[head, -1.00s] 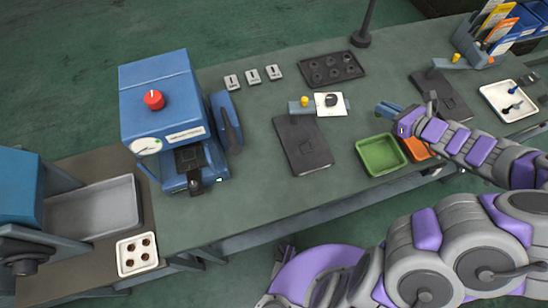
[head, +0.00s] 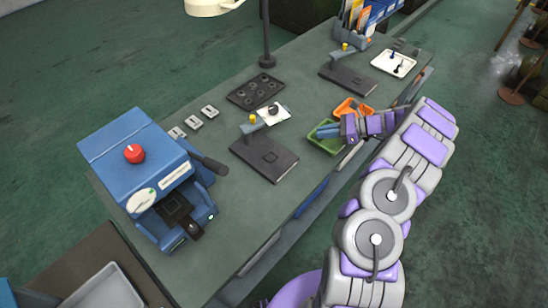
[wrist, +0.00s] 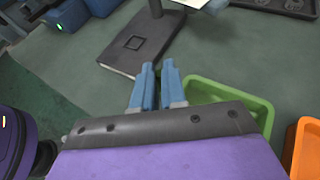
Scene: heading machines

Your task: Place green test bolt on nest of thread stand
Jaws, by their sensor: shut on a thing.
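A dark flat stand (head: 265,158) with a square outline on its top lies mid-bench; a post with a yellow knob (head: 252,119) is at its far edge. The wrist view shows this stand (wrist: 140,50) ahead of the fingers. A similar stand (head: 348,78) lies farther along the bench; I cannot tell which is the thread stand. My gripper (head: 322,131) is above the green tray in the head view. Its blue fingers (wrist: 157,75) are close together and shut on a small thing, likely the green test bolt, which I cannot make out.
A green tray (wrist: 250,105) is right of the fingers, with an orange tray (head: 352,106) beyond. A white card (head: 275,117) and a black tray with round recesses (head: 256,90) are behind the stand. A blue machine (head: 140,165) stands at left. Bench between is clear.

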